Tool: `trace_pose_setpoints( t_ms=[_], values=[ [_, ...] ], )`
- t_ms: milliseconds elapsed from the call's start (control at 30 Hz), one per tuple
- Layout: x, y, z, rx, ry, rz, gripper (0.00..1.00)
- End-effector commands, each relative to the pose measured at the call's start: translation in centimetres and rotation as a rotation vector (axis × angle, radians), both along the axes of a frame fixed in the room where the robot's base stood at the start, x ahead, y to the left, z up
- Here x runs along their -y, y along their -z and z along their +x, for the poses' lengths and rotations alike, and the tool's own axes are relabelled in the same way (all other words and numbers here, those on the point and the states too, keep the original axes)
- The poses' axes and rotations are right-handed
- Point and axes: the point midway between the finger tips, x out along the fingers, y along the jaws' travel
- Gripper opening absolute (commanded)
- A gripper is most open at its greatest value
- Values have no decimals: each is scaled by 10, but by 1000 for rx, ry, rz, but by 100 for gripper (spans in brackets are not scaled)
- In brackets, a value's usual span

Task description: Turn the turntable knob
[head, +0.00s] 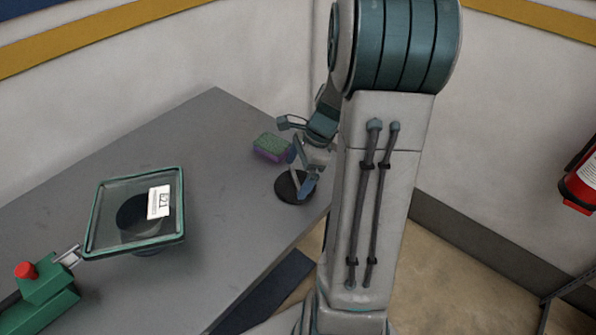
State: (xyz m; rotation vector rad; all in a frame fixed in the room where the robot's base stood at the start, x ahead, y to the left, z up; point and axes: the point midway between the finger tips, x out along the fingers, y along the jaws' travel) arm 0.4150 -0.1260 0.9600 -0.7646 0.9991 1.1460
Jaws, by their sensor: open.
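A dark round piece (294,187) lies low on the grey table near its right edge; I cannot tell for sure whether it is the turntable knob. My gripper (290,146) is open just above and behind it, with one blue-grey finger low in front of the dark piece. Whether that finger touches it I cannot tell. My arm hides part of the gripper. A square glass pane in a green frame (96,205) with a white label stands at the left, over a dark round base (146,250).
A purple and green sponge-like block (272,148) lies beside my gripper. A green device (45,290) with a red button (26,269) sits at the front left. The grey table (215,125) is otherwise clear. A red fire extinguisher (580,185) hangs on the right wall.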

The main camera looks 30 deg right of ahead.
Motion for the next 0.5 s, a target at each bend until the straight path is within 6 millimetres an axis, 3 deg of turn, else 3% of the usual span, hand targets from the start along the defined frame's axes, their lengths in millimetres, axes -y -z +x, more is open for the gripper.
trace_pose_setpoints(
  t_ms=[333, 500],
  values=[
    [-2, 4, 0, 1, -1, -1, 100],
    [-2, 4, 0, 1, -1, -1, 57]
  ],
)
